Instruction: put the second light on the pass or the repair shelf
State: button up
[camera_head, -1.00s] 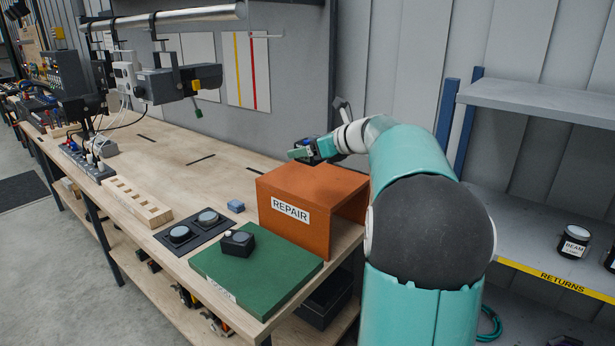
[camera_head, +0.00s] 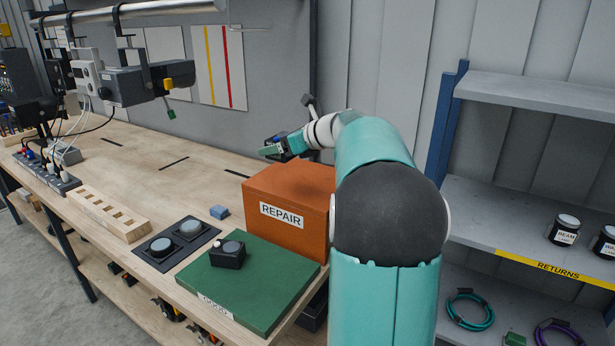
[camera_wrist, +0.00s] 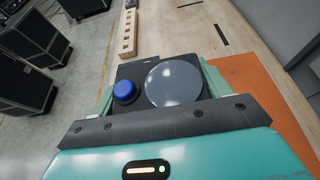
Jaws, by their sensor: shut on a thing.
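My gripper (camera_head: 274,150) is shut on a small black light unit, held in the air above and behind the orange shelf. In the wrist view the held light (camera_wrist: 172,83) has a big grey round lens and a blue button beside it, between the teal fingers (camera_wrist: 160,100). In the head view the held light is small and mostly hidden by the gripper. The orange repair shelf (camera_head: 280,211), labelled REPAIR, stands on the bench. Another black light (camera_head: 228,256) with a pale button sits on the pad.
A black plate with two round lenses (camera_head: 152,262) lies left of the pad. A grey RETURNS shelf (camera_head: 550,215) with jars stands at the right. The bench behind the shelf is clear.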

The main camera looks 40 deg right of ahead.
send_over(318, 183)
jog(key=a, duration=0.4)
notch_tip(318, 183, down, 3)
jog(key=d+f, duration=0.1)
jog(key=f, duration=0.2)
jog(key=d+f, duration=0.1)
jog(key=shift+d+f, duration=0.15)
jog(key=shift+d, duration=0.15)
jog(key=shift+s+d+f, duration=0.1)
jog(key=shift+d+f, duration=0.45)
jog(key=shift+f, duration=0.8)
jog(key=shift+d+f, duration=0.15)
jog(key=shift+f, duration=0.8)
jog(key=shift+f, duration=0.15)
jog(key=o, duration=1.3)
